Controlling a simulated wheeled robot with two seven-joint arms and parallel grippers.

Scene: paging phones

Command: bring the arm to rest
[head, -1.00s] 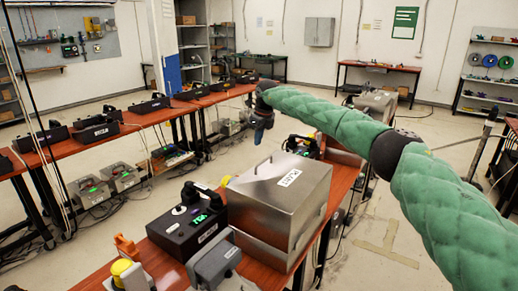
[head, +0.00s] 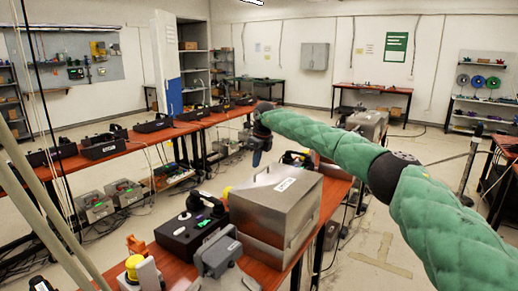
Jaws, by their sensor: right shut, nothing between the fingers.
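My right arm, in a padded green sleeve, comes in from the right edge of the head view and reaches across to the middle. My right gripper (head: 258,152) hangs at its end, pointing down, small and dark. It is shut and empty. It appears above and behind the steel box (head: 270,205) in the picture, apart from it. My left gripper does not show.
The near orange table (head: 172,268) holds the labelled steel box, a black phone unit (head: 190,228), a grey device (head: 219,256) and a yellow-topped device (head: 135,268). A long bench (head: 130,137) with several black phones runs behind. Open floor (head: 375,240) lies at right.

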